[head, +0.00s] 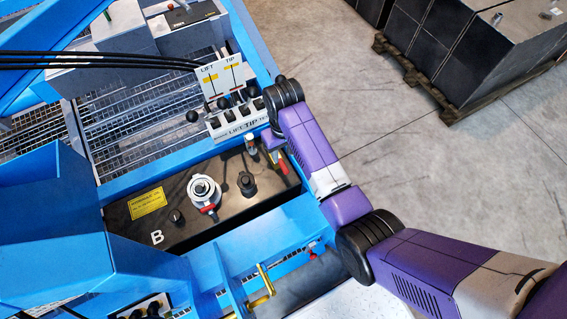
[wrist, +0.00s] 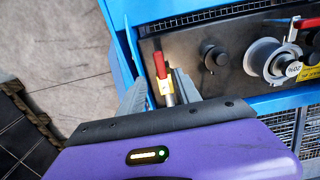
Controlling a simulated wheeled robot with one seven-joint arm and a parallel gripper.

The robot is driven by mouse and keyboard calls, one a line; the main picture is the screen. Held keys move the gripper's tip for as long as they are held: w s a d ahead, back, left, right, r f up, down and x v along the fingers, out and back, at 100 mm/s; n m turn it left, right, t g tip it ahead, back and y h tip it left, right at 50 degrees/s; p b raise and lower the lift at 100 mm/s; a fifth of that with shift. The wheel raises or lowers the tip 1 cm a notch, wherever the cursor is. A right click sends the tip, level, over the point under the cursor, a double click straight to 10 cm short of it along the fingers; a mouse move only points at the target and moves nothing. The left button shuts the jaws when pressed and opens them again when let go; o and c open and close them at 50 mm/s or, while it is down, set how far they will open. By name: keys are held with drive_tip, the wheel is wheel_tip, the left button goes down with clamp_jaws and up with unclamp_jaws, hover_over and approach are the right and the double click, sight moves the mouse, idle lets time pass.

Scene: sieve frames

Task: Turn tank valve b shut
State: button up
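Tank B (head: 141,205) is a black-topped tank with a white letter B, set in the blue frame. A red-handled valve (head: 278,167) with a yellow band stands at the right end of its top. In the wrist view the red handle (wrist: 161,66) lies between the two grey fingers of my gripper (wrist: 157,80). The fingers are spread, with gaps visible beside the handle. In the head view my gripper (head: 266,147) is at that same end, partly hidden by my arm. I cannot tell whether a finger touches the handle.
A white round fitting (head: 203,190) with a second red lever and a black cap (head: 246,184) stand on the tank top. A LIFT/TIP lever panel (head: 238,122) is close behind my gripper. Blue frame rails (head: 247,228) border the tank. Dark crates (head: 480,45) stand on a pallet.

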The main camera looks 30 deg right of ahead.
sight(284, 166)
wheel_tip(284, 166, down, 8)
drive_tip(key=shift+r+b, duration=0.25)
drive_tip(key=shift+b, duration=0.1)
drive_tip(key=shift+c, duration=0.2)
clamp_jaws()
idle(1.3)
